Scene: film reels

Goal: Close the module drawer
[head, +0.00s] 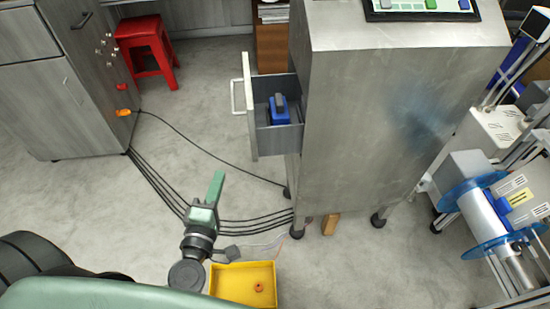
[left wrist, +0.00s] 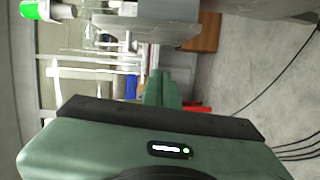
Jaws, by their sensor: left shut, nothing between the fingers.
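The module drawer (head: 274,141) sticks out open from the left side of the grey metal cabinet (head: 385,120) in the head view. A blue module (head: 277,110) stands inside it. The drawer's pale handle (head: 236,97) is on its left-facing front. My left gripper (head: 216,183) is shut and empty, with its green fingers pointing away from me. In the head view it appears below and left of the drawer, apart from it. Its fingers also show in the left wrist view (left wrist: 160,88). My right gripper is not in view.
Black cables (head: 165,190) run across the floor from the left grey cabinet (head: 65,90) to the right one. A yellow tray (head: 225,289) holds a small orange ring. A red stool (head: 145,42) stands at the back. Floor left of the drawer is clear.

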